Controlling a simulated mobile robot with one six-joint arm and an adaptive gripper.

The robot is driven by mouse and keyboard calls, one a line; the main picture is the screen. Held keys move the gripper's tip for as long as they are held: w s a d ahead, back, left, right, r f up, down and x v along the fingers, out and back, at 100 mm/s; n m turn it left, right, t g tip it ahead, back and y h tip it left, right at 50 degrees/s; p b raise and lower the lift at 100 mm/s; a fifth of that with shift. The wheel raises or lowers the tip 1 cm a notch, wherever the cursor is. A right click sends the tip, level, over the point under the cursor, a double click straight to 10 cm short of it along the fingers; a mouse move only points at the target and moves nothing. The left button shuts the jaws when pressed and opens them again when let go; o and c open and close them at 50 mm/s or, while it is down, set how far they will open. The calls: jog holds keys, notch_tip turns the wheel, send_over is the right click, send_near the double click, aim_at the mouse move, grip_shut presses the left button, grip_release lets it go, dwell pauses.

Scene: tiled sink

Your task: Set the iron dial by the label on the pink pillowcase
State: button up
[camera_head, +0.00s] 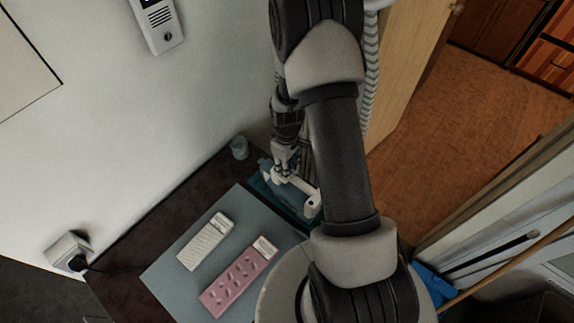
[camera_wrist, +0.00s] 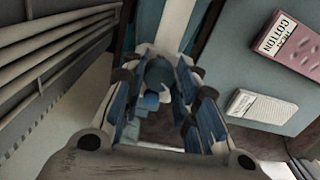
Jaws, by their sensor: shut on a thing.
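The pink pillowcase (camera_head: 237,279) lies folded on the grey-blue board; it also shows at the top right of the wrist view (camera_wrist: 304,53). Its white label (camera_wrist: 281,36) reads COTTON, with a smaller word that I read as HEAT. The white and blue iron (camera_head: 312,204) is on the far part of the board, partly hidden by my arm. In the wrist view, the round blue iron dial (camera_wrist: 158,73) sits between my fingers. My gripper (camera_head: 284,163) is shut on it from above. The dial's markings and setting cannot be read.
A folded white cloth (camera_head: 206,241) with its own label lies left of the pillowcase. A small clear cup (camera_head: 239,147) stands at the table's back edge by the wall. A wall socket (camera_head: 69,251) with a plug is at the left. The board's left part (camera_head: 170,273) is clear.

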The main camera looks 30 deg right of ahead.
jog(key=m, duration=0.4)
jog(key=shift+m, duration=0.3)
jog(key=o, duration=1.1)
jog(key=shift+a, duration=0.1)
jog(key=shift+c, duration=0.2)
jog(key=shift+r, duration=0.15)
notch_tip(320, 180, up, 12)
